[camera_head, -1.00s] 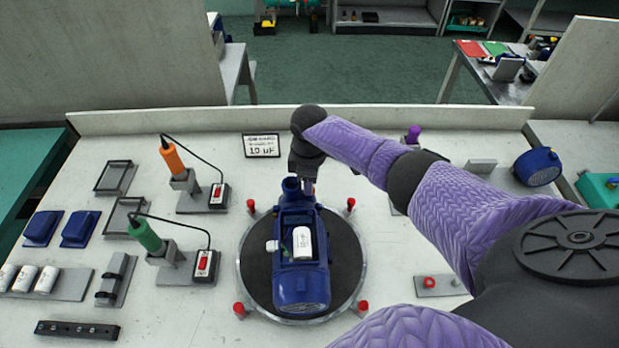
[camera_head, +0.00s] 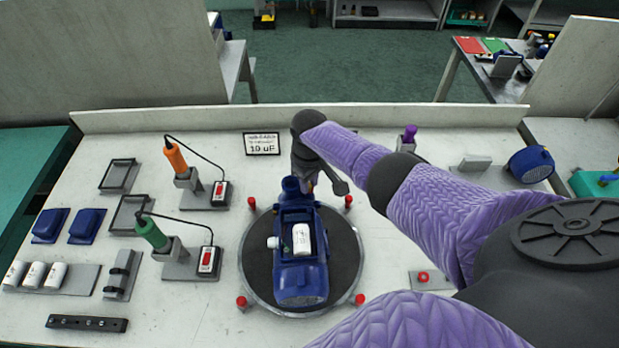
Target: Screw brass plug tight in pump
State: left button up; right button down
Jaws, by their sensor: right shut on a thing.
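The blue pump (camera_head: 303,284) lies on the dark round turntable (camera_head: 342,258), its top housing open with a white capacitor (camera_head: 302,238) inside. My right gripper (camera_head: 312,187) is at the far end of the pump, by its blue port (camera_head: 290,187), pointing down. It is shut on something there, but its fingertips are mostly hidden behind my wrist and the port. The brass plug cannot be made out; I cannot tell how it sits in the port. My left gripper is not in view.
An orange screwdriver (camera_head: 176,158) and a green one (camera_head: 153,235) stand in holders on the left. Several red knobs, one at the front left (camera_head: 242,302), ring the turntable. Blue covers (camera_head: 85,224), white capacitors (camera_head: 36,274) and black trays lie further left. A blue motor part (camera_head: 530,164) is at right.

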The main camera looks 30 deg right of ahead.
jog(key=c, duration=0.8)
grip_release()
jog(key=shift+o, duration=1)
jog(key=shift+w, duration=0.15)
jog(key=shift+f+n+b, duration=0.1)
jog(key=shift+n+b, duration=0.25)
jog(key=shift+n, duration=0.45)
jog(key=shift+w+n, duration=0.1)
jog(key=shift+n, duration=0.4)
jog(key=shift+r+p, duration=0.25)
jog(key=shift+p, duration=0.05)
